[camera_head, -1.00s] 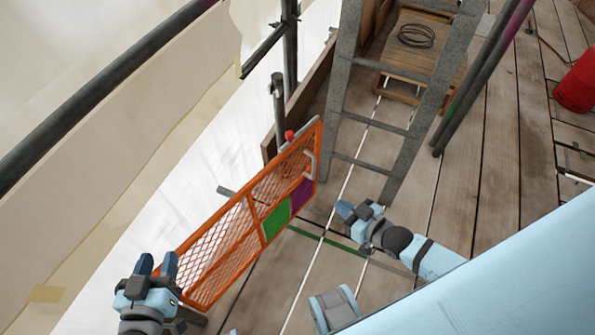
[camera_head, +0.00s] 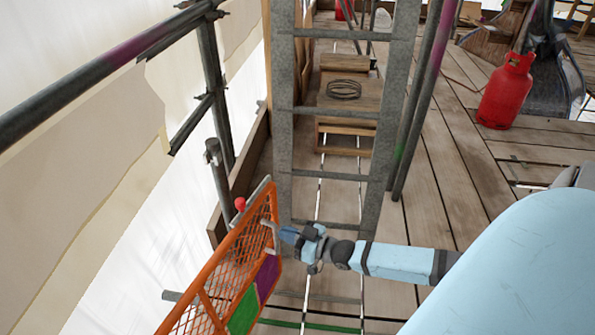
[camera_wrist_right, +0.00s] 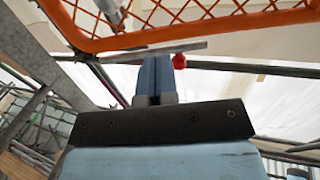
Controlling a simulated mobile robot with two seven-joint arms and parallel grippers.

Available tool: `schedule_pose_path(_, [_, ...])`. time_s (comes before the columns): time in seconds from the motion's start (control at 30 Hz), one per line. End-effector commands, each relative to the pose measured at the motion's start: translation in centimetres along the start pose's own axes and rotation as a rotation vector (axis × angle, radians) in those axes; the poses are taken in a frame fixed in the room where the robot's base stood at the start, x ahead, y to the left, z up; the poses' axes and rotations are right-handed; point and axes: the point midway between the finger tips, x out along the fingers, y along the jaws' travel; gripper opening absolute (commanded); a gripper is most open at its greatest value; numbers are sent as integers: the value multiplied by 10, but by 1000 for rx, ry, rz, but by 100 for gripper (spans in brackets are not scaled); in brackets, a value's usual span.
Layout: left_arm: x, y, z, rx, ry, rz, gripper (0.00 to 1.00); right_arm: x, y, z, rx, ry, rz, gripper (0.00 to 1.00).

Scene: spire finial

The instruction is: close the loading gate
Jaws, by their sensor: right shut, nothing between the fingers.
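The loading gate (camera_head: 232,262) is an orange mesh panel with green and purple plates, at the lower left of the head view. Its far end stands near a grey post (camera_head: 218,180), with a red knob (camera_head: 240,203) at the top corner. The gate's orange frame also crosses the top of the right wrist view (camera_wrist_right: 180,33). My right gripper (camera_head: 288,236) is shut and empty, its tips close beside the gate's far end. In the wrist view its fingers (camera_wrist_right: 153,70) reach up to a grey bar; I cannot tell whether they touch. My left gripper is out of view.
A grey ladder (camera_head: 283,110) stands just beyond my right gripper. A wooden crate (camera_head: 350,95) with a coil of wire (camera_head: 343,89) is behind it. A red gas cylinder (camera_head: 507,92) stands on the planks at the right. Scaffold tubes (camera_head: 425,90) rise near the ladder.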

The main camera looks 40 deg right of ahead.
Motion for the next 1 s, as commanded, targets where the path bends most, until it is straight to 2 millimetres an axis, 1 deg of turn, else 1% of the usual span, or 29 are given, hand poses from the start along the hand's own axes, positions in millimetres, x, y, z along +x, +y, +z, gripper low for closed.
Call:
schedule_pose_path(0.03, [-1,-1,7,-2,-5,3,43,13,0,2,-1,5,0,0])
schedule_pose_path(0.2, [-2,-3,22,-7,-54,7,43,47,0,3,-1,3,0,0])
schedule_pose_path(0.3, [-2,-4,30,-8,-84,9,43,62,0,3,-1,2,-1,0])
schedule_pose_path(0.4, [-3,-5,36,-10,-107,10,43,72,0,2,0,0,0,0])
schedule_pose_path(0.6, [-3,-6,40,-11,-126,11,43,80,0,1,0,-1,0,0])
schedule_pose_path(0.9, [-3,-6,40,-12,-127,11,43,80,0,1,-1,-1,0,0])
schedule_pose_path(1.0, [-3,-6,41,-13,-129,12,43,81,4,1,-4,-1,-7,0])
